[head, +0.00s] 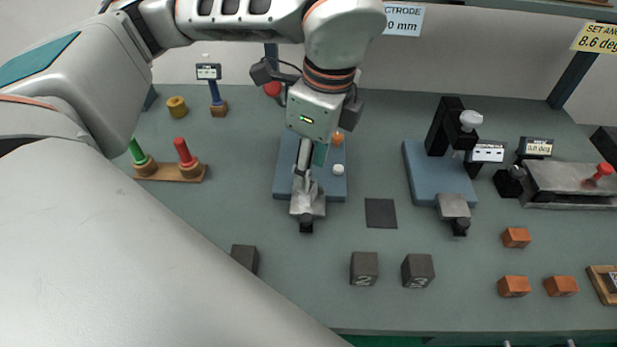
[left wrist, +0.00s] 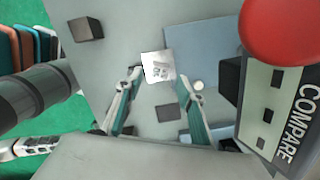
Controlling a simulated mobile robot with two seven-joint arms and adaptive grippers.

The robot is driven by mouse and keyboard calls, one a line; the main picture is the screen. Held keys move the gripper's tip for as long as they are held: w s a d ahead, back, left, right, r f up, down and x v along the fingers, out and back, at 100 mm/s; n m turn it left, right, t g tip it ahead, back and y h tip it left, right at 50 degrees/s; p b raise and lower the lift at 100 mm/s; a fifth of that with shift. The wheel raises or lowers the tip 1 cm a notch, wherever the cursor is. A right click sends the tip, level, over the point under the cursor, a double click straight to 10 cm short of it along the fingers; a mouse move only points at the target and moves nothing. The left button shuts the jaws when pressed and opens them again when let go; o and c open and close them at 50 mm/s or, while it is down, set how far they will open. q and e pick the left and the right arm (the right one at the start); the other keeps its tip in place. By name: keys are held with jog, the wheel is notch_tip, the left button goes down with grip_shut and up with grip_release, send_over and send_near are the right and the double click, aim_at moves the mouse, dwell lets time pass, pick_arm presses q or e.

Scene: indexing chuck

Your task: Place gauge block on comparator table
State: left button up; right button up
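My left gripper (head: 308,180) points down over the front of a blue-based station (head: 283,180) in the head view. A silver block-like piece (head: 307,205) with a black part in front shows just under its fingers. A panel reading COMPARE (left wrist: 292,115) stands beside the blue base (left wrist: 205,45). My right gripper is not in view.
A dark flat square (head: 380,213) lies right of the station. Several dark cubes (head: 364,268) stand in front. Another blue-based station (head: 425,175) with a black column is to the right, near several orange blocks (head: 516,237). Pegs (head: 186,155) stand at the left.

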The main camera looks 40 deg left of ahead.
pick_arm(q)
notch_tip(320, 180, up, 7)
jog(key=shift+d+r, duration=0.15)
jog(key=shift+d, duration=0.3)
dwell(0.4)
